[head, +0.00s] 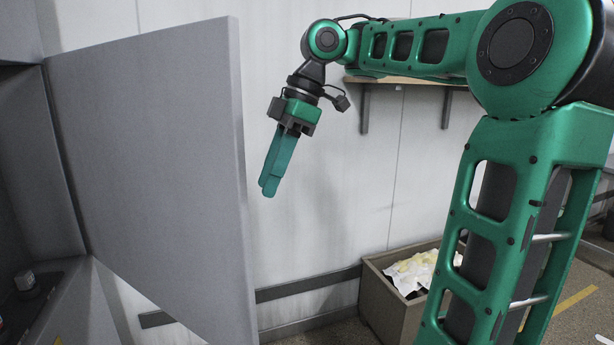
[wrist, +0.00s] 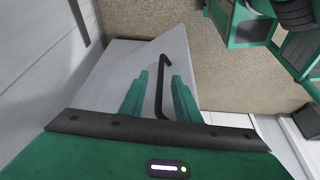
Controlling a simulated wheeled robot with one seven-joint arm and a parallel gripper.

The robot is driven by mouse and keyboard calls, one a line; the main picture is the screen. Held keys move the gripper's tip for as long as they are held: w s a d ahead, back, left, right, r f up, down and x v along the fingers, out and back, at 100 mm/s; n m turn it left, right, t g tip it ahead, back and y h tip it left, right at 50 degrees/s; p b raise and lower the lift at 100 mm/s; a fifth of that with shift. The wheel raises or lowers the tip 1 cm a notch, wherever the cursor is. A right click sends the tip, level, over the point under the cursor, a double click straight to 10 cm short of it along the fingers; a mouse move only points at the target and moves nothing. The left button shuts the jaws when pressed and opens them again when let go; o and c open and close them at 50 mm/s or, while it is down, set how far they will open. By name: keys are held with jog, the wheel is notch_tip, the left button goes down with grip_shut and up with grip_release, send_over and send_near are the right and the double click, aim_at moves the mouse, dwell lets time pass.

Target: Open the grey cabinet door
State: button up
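The grey cabinet door (head: 150,150) stands swung wide open in the head view, hinged at its left side to the grey cabinet (head: 70,310). My gripper (head: 268,188) points down just right of the door's free edge. In the wrist view the door (wrist: 120,62) lies beyond my gripper (wrist: 161,76). Its black bar handle (wrist: 161,90) shows between the two green fingers, which are apart with gaps on both sides. I cannot tell how deep the handle sits between them. The handle is hidden in the head view.
A brown bin (head: 385,305) with crumpled whitish material stands on the floor by the wall. A wooden shelf (head: 425,81) is on the wall behind my arm. The cabinet's interior at the far left holds small items (head: 27,283). Floor shows between door and bin.

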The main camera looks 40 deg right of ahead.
jog(key=s+d, duration=0.2)
jog(key=d, duration=0.5)
jog(key=shift+s+d+f, duration=0.15)
jog(key=shift+s+d, duration=0.15)
jog(key=shift+s, duration=0.05)
